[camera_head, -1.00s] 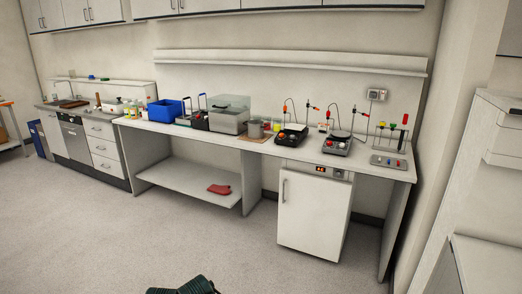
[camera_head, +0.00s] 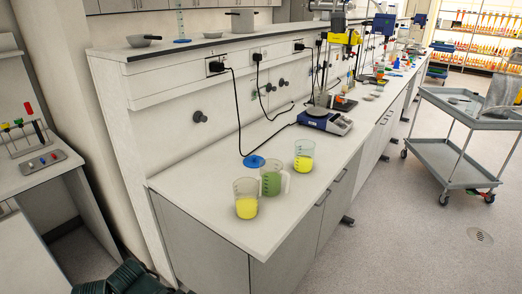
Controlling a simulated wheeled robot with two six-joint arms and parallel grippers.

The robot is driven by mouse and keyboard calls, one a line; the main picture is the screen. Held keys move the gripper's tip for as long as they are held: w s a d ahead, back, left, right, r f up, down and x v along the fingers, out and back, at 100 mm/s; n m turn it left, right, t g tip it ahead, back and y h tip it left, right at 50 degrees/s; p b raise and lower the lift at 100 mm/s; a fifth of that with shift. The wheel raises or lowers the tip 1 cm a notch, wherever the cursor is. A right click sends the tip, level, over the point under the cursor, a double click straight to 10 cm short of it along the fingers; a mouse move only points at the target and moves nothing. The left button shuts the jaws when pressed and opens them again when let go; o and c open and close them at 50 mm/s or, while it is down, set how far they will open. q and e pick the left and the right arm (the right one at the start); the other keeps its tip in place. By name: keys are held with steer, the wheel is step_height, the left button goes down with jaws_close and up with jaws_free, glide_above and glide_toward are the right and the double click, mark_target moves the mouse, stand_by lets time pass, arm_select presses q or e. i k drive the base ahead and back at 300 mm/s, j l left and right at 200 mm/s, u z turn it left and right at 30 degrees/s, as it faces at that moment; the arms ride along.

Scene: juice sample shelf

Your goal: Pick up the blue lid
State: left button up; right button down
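A flat round blue lid (camera_head: 254,161) lies on the white counter, close to the wall behind it. A glass beaker with yellow liquid (camera_head: 246,198) stands near the front left of the counter. A jug with green liquid (camera_head: 271,180) stands just in front of the lid, and another beaker with yellow liquid (camera_head: 304,156) stands to the lid's right.
A blue and white stirrer or hotplate (camera_head: 325,121) stands further along the counter, with black cables hanging behind. A grey trolley (camera_head: 455,150) stands at the right. Open floor (camera_head: 390,240) lies in front of the counter.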

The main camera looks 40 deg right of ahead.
mark_target(252, 161)
steer(key=i+j+z, duration=0.1)
steer(key=z, duration=0.3)
steer(key=i+j+z, duration=0.1)
steer(key=z, duration=0.3)
steer(key=j+z, duration=0.25)
steer(key=z, duration=0.15)
steer(key=i+j+z, duration=0.1)
steer(key=j+z, duration=0.15)
steer(key=z, duration=0.15)
steer(key=j+z, duration=0.2)
steer(key=z, duration=0.25)
steer(key=j+z, duration=0.5)
steer(key=k+j+z, duration=0.1)
steer(key=j+z, duration=0.35)
steer(key=j, duration=0.2)
